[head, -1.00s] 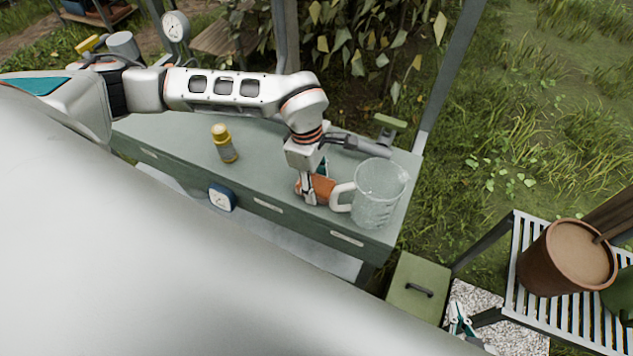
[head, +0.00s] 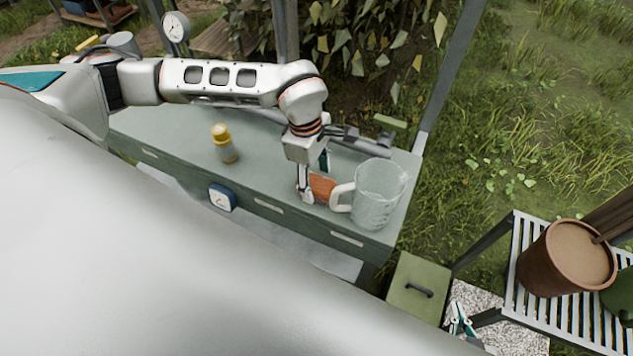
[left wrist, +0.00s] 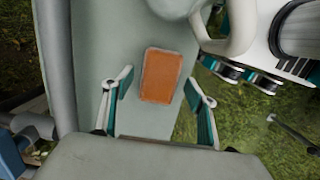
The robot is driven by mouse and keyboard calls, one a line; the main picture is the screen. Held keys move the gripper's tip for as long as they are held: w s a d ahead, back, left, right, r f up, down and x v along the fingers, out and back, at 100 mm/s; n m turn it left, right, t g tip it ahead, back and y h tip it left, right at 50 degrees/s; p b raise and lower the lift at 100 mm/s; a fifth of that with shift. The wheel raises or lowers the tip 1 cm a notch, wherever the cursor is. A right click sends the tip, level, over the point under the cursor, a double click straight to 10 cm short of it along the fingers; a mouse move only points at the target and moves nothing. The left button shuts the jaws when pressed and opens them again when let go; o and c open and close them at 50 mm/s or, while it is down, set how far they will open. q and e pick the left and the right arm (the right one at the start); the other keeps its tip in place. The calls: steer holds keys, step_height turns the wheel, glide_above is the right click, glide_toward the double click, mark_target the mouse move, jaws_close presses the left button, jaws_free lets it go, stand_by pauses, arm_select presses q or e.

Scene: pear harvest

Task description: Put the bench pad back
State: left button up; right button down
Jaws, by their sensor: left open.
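The bench pad (head: 322,188), a flat orange rectangle, lies on the green-grey bench (head: 180,145) beside the measuring jug. My left gripper (head: 313,180) is open and points down right at the pad, partly hiding it in the head view. In the left wrist view the pad (left wrist: 161,76) lies flat with a pale edge, ahead of and between the spread fingers of my left gripper (left wrist: 160,92), with nothing held. My right gripper (head: 460,320) shows small at the lower right, beyond the bench; its finger opening is unclear.
The clear jug (head: 378,195) with a white handle stands close to the right of the pad. A yellow-capped bottle (head: 225,145) stands further left on the bench. A blue dial box (head: 222,197) is at the front edge. The bench between bottle and pad is clear.

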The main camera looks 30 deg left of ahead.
mark_target(311, 182)
arm_select(q)
step_height(311, 182, up, 10)
steer(key=a, duration=0.1)
steer(key=shift+s+a+f, duration=0.1)
stand_by(0.6)
